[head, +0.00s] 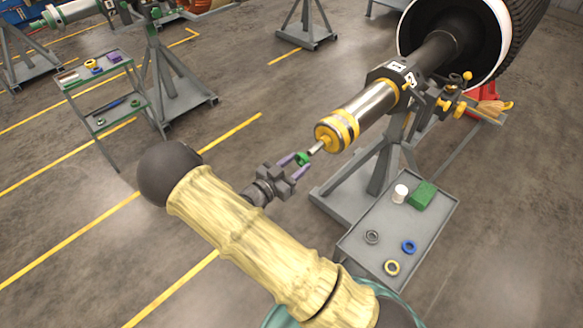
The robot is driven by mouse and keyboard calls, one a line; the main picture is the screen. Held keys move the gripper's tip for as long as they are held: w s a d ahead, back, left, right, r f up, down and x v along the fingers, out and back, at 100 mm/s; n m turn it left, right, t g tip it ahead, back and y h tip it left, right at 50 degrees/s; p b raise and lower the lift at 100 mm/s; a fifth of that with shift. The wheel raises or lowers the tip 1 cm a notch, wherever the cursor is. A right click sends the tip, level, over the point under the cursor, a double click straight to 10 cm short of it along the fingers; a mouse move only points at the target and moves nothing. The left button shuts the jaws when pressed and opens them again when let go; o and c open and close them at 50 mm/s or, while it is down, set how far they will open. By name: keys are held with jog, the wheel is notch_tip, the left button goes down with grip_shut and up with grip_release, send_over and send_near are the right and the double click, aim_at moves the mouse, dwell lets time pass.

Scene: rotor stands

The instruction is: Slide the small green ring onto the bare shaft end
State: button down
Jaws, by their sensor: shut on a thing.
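The small green ring (303,158) is between the purple fingers of my gripper (301,160), which is shut on it. The ring is close to the tip of the bare shaft end (317,148), a thin light metal stub. The stub sticks out of the yellow-banded end of a thick silver shaft (368,108). From this view I cannot tell whether the ring touches the stub or is apart from it. The fingers hide part of the ring.
A grey stand (375,165) carries the shaft. A small cart (92,122) stands at the left. Floor left of my gripper is clear.

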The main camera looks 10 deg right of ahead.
aim_at(310, 154)
jog(key=shift+w+d, duration=0.2)
jog(key=shift+d, duration=0.05)
jog(key=shift+n+p, duration=0.75)
jog(key=shift+n, duration=0.65)
jog(key=shift+b+x, duration=0.7)
jog(key=shift+x, duration=2.95)
dwell(0.9)
jog(key=shift+c, duration=1.3)
grip_release()
jog(key=shift+s, duration=0.1)
jog(key=shift+a, duration=0.1)
